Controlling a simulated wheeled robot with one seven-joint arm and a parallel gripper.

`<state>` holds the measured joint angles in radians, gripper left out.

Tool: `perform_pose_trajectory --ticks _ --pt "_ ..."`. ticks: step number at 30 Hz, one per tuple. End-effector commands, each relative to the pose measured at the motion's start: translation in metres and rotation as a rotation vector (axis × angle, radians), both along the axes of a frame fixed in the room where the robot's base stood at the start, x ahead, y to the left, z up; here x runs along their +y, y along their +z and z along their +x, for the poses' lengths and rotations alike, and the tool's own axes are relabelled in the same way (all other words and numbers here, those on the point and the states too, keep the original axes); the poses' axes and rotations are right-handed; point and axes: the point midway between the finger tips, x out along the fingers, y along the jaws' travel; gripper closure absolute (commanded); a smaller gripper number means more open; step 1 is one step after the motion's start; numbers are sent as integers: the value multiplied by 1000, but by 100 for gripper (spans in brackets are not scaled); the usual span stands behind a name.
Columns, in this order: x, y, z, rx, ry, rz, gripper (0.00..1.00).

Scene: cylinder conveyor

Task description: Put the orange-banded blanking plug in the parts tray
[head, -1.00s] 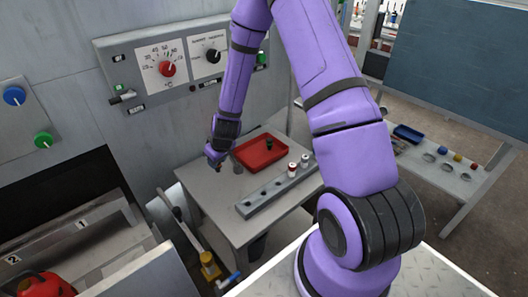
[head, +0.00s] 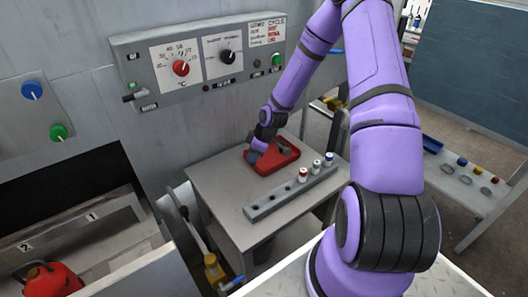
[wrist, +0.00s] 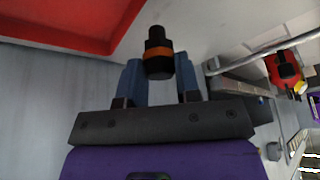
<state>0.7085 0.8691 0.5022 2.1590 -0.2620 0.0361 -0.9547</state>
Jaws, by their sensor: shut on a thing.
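The blanking plug (wrist: 157,55), black with an orange band, is held between the blue fingertips of my gripper (wrist: 160,78) in the wrist view. My gripper is shut on it. In the head view my gripper (head: 255,153) is at the left edge of the red parts tray (head: 283,163), and the plug cannot be made out there. The tray lies on the grey bench top. Its red corner also fills the upper left of the wrist view (wrist: 75,45). My arm and gripper hide the tray's left and back part in the head view.
A grey rack (head: 280,200) with holes stands in front of the tray; several light-coloured cylinders, such as one with a red band (head: 303,175), stand at its right end. A control panel (head: 200,60) is on the wall behind. The bench's left part (head: 220,190) is clear.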

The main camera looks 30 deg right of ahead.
Motion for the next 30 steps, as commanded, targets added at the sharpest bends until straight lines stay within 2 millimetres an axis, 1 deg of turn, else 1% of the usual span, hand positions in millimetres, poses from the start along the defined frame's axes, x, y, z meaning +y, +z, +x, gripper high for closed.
perform_pose_trajectory --ticks 1,3,6,9,17,24,26,30 --pt "-12 -2 6 0 -6 1 100" --pt "-26 -3 13 -1 -5 1 100" --pt "-41 -5 23 0 -4 1 100" --pt "-53 -6 29 0 -3 0 100" --pt "-67 -8 36 1 -3 1 100" --pt "-67 -39 36 2 0 1 100" --pt "-67 -43 36 2 0 1 100" --pt "-67 -43 36 1 -1 0 100"
